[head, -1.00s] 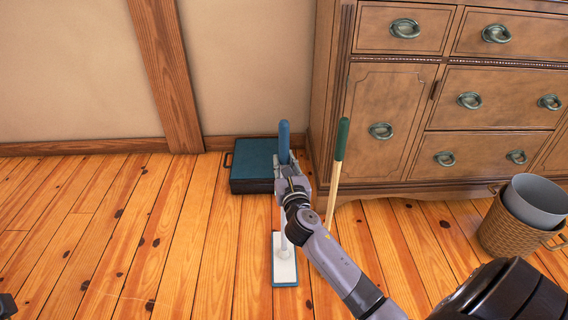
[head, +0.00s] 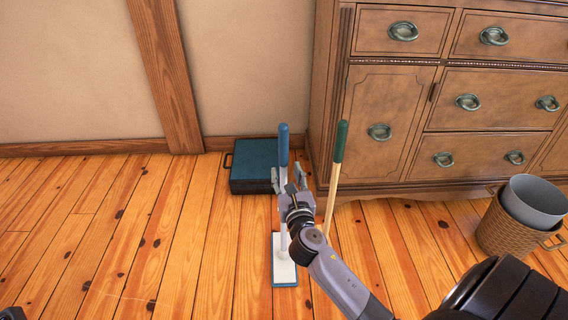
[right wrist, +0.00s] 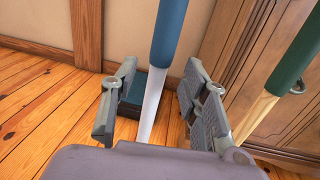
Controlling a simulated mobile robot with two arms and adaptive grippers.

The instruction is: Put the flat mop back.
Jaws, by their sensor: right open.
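The flat mop stands upright on the floor, with a blue grip (head: 283,144), a white pole and a flat white head with a blue-green edge (head: 285,270). In the right wrist view its blue grip (right wrist: 170,30) and white pole run up between the spread fingers. My right gripper (head: 288,176) is open below the blue grip, with a finger on either side of the pole and visible gaps to it. A small dark part at the bottom left corner of the head view may be my left gripper; its jaws cannot be made out.
A green-gripped wooden stick (head: 338,165) stands close to the right of the mop. A dark teal case (head: 253,168) lies behind it by the wall. A wooden dresser (head: 390,105) and a wicker basket (head: 505,235) with a grey bin (head: 535,198) are at right. The left floor is clear.

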